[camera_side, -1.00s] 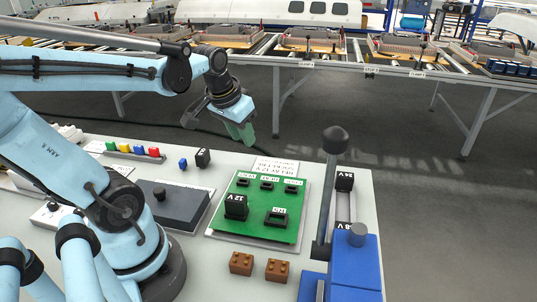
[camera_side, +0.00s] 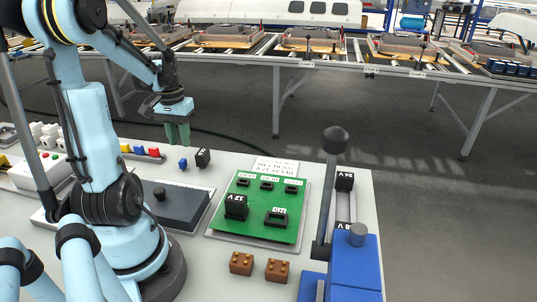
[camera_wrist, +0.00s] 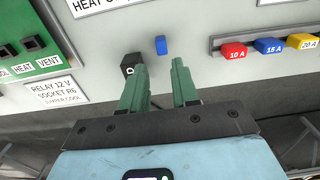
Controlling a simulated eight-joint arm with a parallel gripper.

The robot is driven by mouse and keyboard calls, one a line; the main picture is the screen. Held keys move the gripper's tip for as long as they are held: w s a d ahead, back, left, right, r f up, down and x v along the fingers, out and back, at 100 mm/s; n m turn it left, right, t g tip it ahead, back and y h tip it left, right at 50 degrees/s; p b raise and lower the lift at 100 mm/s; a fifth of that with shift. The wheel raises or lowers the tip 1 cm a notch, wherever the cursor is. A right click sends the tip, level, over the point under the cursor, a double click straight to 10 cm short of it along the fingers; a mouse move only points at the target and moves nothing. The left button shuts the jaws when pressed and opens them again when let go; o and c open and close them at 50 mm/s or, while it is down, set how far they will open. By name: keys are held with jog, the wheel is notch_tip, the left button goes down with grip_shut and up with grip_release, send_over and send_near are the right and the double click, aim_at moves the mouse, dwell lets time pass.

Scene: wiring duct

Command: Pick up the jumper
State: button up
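A small upright blue piece (camera_side: 183,163), which I take to be the jumper, stands alone on the pale bench top in the side view. In the wrist view the blue piece (camera_wrist: 161,45) lies just beyond the gap between my fingertips. My gripper (camera_side: 178,142) points down and is above the bench's far edge, apart from the blue piece. In the wrist view my gripper (camera_wrist: 158,64) has its two green fingers spread with nothing between them. A black block with a white letter (camera_wrist: 130,64) is partly covered by the left finger.
The black block (camera_side: 203,158) stands close right of the blue piece. A rail with coloured fuses (camera_wrist: 266,46) is on the other side.

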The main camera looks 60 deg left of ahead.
aim_at(182, 160)
jog(key=shift+s+f, duration=0.15)
jog(key=shift+f, duration=1.8)
jog(key=shift+s+f, duration=0.1)
jog(key=shift+f, duration=1.8)
jog(key=shift+c, duration=0.3)
grip_shut()
